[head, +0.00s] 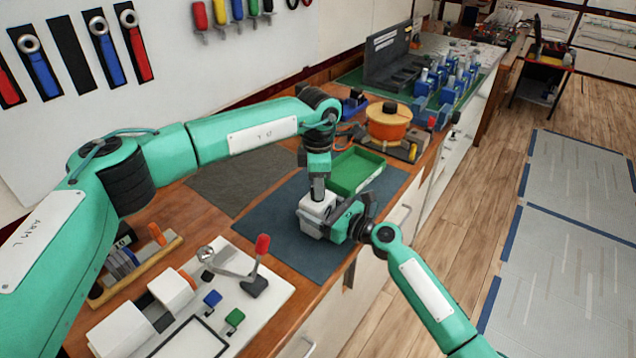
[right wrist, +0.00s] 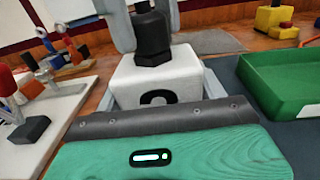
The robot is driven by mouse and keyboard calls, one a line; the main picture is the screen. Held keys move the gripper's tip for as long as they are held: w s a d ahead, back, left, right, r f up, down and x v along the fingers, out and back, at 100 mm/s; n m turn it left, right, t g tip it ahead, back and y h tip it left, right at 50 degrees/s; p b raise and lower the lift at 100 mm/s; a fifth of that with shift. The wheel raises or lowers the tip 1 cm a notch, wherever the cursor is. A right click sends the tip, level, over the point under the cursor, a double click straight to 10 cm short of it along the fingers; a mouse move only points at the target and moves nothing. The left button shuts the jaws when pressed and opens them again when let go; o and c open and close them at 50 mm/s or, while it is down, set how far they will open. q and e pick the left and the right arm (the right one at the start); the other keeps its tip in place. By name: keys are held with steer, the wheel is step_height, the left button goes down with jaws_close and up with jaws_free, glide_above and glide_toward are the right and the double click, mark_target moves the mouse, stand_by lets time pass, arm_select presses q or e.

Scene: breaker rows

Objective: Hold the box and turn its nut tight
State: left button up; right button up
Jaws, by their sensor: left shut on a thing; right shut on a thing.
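The white box (head: 309,222) stands on the dark blue mat (head: 262,235). In the right wrist view the box (right wrist: 187,68) has a dark mark on its near face and a black nut (right wrist: 152,38) on top. My left gripper (head: 318,188) points straight down over the box; its grey fingers are on both sides of the nut, shut on it. My right gripper (head: 338,222) comes in from the right, its fingers along the box's two sides, shut on it. The nut's lower contact with the box top looks close; its thread is hidden.
A green tray (head: 353,172) lies just behind the box. An orange round container (head: 388,121) stands farther back. A white board with a red-handled lever (head: 262,255) is at the front left. The bench's right edge is close to my right arm.

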arm_select(q)
steer(key=shift+w+a, duration=0.1)
stand_by(0.3)
steer(key=o, duration=1)
step_height(320, 180, up, 12)
stand_by(0.3)
arm_select(e)
steer(key=o, duration=1.4)
